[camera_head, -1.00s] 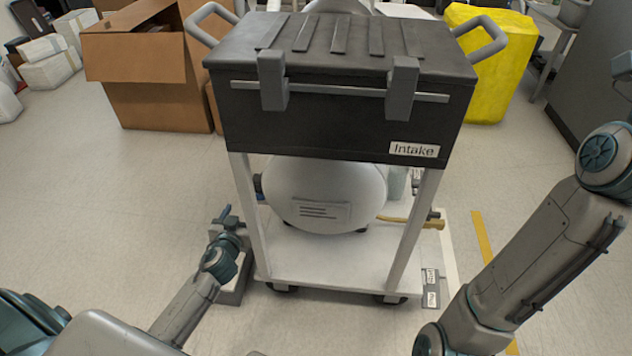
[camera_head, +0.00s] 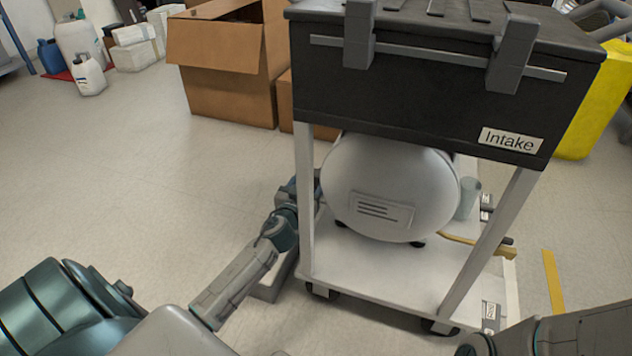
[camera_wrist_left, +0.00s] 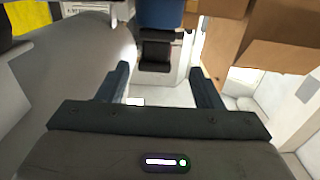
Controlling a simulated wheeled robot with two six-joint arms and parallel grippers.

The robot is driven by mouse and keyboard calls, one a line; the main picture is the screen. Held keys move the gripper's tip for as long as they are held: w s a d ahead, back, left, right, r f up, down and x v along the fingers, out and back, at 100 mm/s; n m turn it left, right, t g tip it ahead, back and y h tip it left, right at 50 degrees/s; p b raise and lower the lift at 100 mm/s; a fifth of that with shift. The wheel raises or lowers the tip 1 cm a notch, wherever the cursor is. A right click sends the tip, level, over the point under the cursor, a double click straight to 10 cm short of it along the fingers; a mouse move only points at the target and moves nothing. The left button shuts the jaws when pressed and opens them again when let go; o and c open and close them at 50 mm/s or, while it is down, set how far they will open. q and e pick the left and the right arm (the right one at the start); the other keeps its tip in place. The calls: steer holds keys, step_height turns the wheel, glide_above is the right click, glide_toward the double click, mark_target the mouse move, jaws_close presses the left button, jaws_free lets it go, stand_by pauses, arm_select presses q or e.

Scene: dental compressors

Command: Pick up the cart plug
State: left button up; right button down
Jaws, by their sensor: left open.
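My left gripper (camera_head: 302,190) is at the cart's left front post, partly hidden by it. In the left wrist view its two dark fingers (camera_wrist_left: 163,82) are spread apart with nothing between them. A dark blue part (camera_wrist_left: 158,14) with a black block (camera_wrist_left: 155,54) below it lies beyond the fingertips, close to a white upright. I cannot tell for sure whether this is the cart plug. No plug can be made out in the head view. The white cart (camera_head: 375,275) carries a rounded white tank (camera_head: 390,185) under a black box labelled "Intake" (camera_head: 430,105).
A low grey block (camera_head: 268,289) stands on the floor beside the cart, under my left arm. A yellow hose (camera_head: 470,240) lies at the cart's right. Cardboard boxes (camera_head: 225,80) and a yellow container (camera_head: 592,110) stand behind.

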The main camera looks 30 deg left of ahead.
mark_target(316, 172)
arm_select(q)
steer(key=x, duration=0.4)
steer(key=shift+w+d+r+b, duration=0.15)
steer(key=shift+w+d+b, duration=0.1)
steer(key=shift+w+b, duration=0.15)
steer(key=c, duration=1.1)
